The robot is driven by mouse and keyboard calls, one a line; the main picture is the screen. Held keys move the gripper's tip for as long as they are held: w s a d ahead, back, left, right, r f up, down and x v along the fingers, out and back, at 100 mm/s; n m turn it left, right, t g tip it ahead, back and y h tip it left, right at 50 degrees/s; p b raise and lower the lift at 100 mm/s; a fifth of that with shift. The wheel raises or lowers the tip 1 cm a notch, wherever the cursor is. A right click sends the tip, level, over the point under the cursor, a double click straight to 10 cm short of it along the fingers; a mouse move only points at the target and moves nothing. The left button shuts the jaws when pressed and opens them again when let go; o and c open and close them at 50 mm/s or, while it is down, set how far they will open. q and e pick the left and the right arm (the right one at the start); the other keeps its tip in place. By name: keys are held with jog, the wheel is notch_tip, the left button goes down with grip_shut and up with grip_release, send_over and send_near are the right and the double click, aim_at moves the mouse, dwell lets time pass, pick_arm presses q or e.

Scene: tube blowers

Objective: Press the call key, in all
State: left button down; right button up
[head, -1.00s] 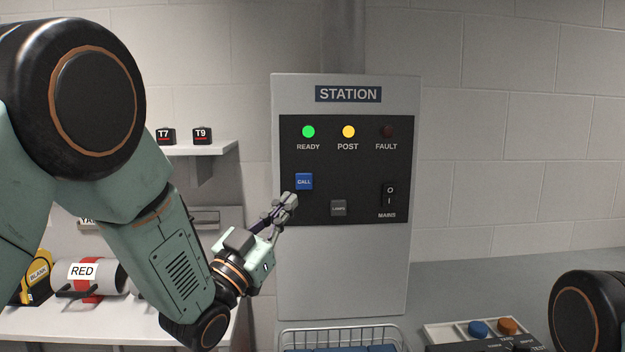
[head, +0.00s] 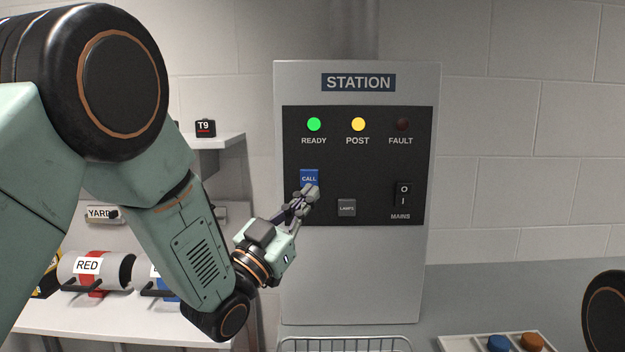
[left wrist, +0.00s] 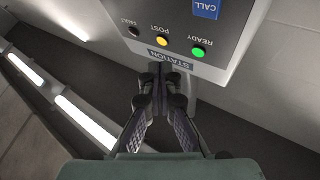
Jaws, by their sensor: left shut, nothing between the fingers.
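The blue CALL key (head: 309,177) is on the left of the black panel of the grey STATION box (head: 354,290). It also shows at the top edge of the left wrist view (left wrist: 206,8). My left gripper (head: 308,190) is shut and empty. In the head view its fingertips overlap the lower part of the key; I cannot tell whether they touch it. The READY lamp (head: 314,124) is lit green and the POST lamp (head: 358,124) yellow. The FAULT lamp (head: 402,124) is dark. My right gripper is not in view.
A small grey LAMPS key (head: 347,207) and the black MAINS switch (head: 403,194) are close to the right of my left gripper. A wire basket (head: 345,344) stands below the box. Shelves with a RED carrier (head: 88,267) and a T9 block (head: 205,128) are at left.

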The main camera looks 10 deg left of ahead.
pick_arm(q)
send_near(317, 171)
notch_tip(317, 171, up, 2)
jog(key=w+d, duration=0.3)
jog(key=shift+w+a+r+b, duration=0.15)
jog(key=shift+a+r+b, duration=0.15)
jog(key=shift+a+b, duration=0.1)
jog(key=shift+d, duration=0.2)
jog(key=shift+a, duration=0.15)
dwell(0.6)
jog(key=shift+w, duration=0.15)
jog(key=shift+w, duration=0.35)
